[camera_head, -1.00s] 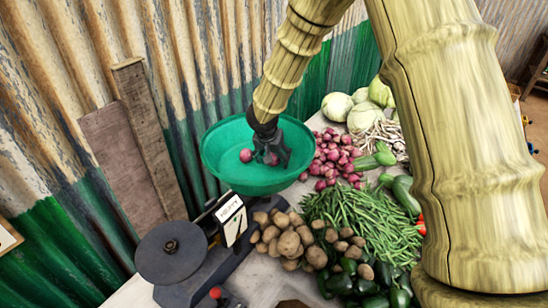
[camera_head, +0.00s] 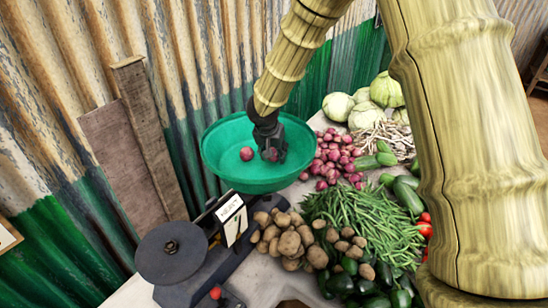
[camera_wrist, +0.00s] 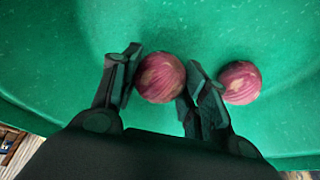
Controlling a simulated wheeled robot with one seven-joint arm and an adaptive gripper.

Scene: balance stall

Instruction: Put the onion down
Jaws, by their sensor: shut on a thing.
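My gripper (camera_head: 271,152) is down inside the green pan (camera_head: 222,142) of the balance. Its two fingers are shut on an onion, a red-purple one (camera_wrist: 160,78) between the fingertips in the wrist view. The held onion is at or close above the pan's floor; I cannot tell whether it touches. A second onion (camera_head: 246,154) lies loose in the pan, left of my gripper in the head view. It also shows in the wrist view (camera_wrist: 240,82), just right of the right finger and apart from the held onion.
The balance's dark round plate (camera_head: 171,251) stands front left, with a white card (camera_head: 231,219) between. Potatoes (camera_head: 290,243), green beans (camera_head: 362,221), a pile of red onions (camera_head: 334,158) and cabbages (camera_head: 366,107) crowd the table right of the pan. A corrugated wall (camera_head: 60,60) stands behind.

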